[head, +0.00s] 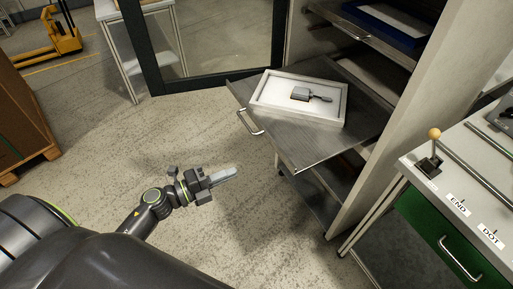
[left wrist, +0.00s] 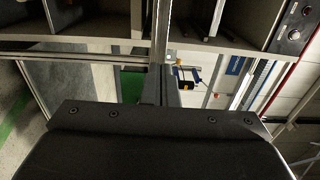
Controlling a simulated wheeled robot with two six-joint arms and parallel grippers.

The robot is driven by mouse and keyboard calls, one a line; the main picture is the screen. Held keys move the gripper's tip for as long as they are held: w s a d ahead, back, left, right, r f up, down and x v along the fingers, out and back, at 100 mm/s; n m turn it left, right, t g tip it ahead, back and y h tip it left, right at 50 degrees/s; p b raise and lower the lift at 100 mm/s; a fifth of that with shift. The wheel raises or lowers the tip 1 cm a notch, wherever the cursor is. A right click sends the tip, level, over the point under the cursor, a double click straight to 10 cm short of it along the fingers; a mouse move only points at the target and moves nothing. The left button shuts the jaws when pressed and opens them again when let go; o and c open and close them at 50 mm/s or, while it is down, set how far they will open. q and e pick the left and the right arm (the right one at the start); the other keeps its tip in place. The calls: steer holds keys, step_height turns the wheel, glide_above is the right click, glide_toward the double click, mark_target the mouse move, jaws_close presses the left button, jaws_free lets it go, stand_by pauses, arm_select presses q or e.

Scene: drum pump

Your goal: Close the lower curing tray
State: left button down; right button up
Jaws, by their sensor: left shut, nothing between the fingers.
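The lower curing tray (head: 312,150) is a grey metal drawer pulled well out of the cabinet in the head view. Its front handle (head: 249,122) faces left. A white-framed screen (head: 336,112) with a small dark tool (head: 310,94) on it lies on the tray. My left gripper (head: 232,172) is shut and empty, over the floor, to the left of and below the tray's front edge in the picture, apart from the handle. In the left wrist view the fingers (left wrist: 159,80) show shut, with no tray recognisable there. My right gripper is not in view.
An upper shelf (head: 360,30) holds a dark blue-edged item. The glass cabinet door (head: 225,40) stands open behind the tray. A bench (head: 465,190) with a lever and a green drawer (head: 440,240) stands at right. The floor left of the tray is clear.

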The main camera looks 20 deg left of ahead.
mark_target(279, 152)
arm_select(q)
steer(key=p+x, duration=0.3)
steer(key=x, duration=0.9)
steer(key=shift+d, duration=0.1)
steer(key=shift+w+d, duration=0.3)
steer(key=shift+w, duration=0.1)
steer(key=shift+w+d, duration=0.1)
steer(key=shift+w, duration=0.05)
